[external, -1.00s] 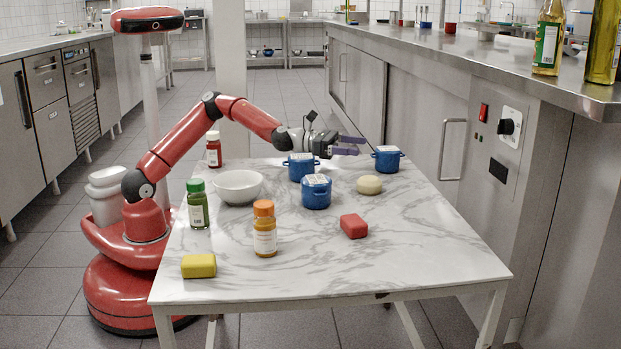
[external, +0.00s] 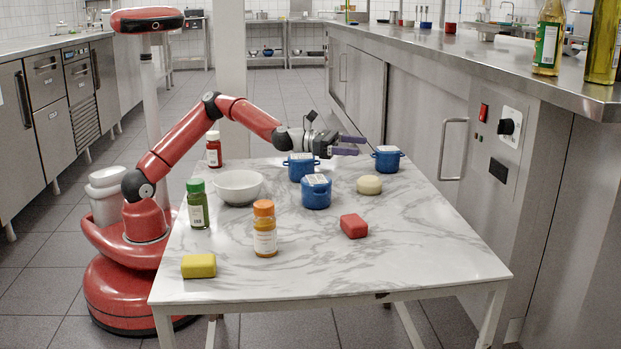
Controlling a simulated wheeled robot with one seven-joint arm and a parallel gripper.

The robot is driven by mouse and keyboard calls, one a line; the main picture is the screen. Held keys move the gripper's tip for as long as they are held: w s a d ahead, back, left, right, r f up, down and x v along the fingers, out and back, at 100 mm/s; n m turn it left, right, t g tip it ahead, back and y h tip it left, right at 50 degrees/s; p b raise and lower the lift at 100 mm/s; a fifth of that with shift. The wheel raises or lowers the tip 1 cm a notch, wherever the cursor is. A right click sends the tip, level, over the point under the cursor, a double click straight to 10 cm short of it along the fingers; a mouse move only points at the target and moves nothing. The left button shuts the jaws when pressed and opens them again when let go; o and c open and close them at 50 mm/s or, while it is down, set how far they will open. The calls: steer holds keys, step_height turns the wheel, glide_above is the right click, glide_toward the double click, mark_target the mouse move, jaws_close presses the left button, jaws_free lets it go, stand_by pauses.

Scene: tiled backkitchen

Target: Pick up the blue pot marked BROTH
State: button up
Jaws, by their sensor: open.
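Three blue pots with pale labelled lids stand on the marble-topped table. One blue pot (external: 387,161) is at the far right, one blue pot (external: 299,170) is at the back, partly below my wrist, and one blue pot (external: 316,194) is nearer the middle. The lid labels are too small to read, so I cannot tell which is marked BROTH. My gripper (external: 352,145) is open and empty. Its fingers point right, toward the far-right pot, above table height and apart from that pot as far as I can see.
The table (external: 330,265) also holds a white bowl (external: 238,187), a cream round item (external: 369,185), a red block (external: 354,226), a yellow block (external: 198,265), and orange-capped (external: 265,240), green-capped (external: 197,212) and red (external: 214,153) bottles. A steel counter (external: 450,62) runs along the right.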

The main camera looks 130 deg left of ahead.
step_height(320, 180, up, 14)
steer(key=w+d+f+m+g+h+p, duration=0.1)
steer(key=w+d+p, duration=0.15)
steer(key=d, duration=0.55)
steer(key=w+d+f+g+h+p, duration=0.1)
steer(key=w+d+f+p, duration=0.15)
steer(key=d, duration=0.45)
steer(key=s+d+r+n+g+y+p, duration=0.1)
steer(key=s+d+r+p, duration=0.15)
steer(key=d, duration=0.45)
steer(key=s+d+r+n+g+p, duration=0.1)
steer(key=s+d+p, duration=0.3)
steer(key=d, duration=0.4)
glide_toward(323, 185)
steer(key=s, duration=0.1)
steer(key=s+a, duration=0.1)
steer(key=s, duration=0.1)
steer(key=shift+s+a+f+g, duration=0.1)
steer(key=shift+s+a+g, duration=0.05)
steer(key=shift+a+g, duration=0.15)
steer(key=x, duration=0.5)
steer(key=shift+d, duration=0.1)
steer(key=shift+p+x, duration=0.4)
steer(key=shift+x, duration=3.15)
steer(key=c, duration=1.1)
steer(key=shift+c, duration=0.8)
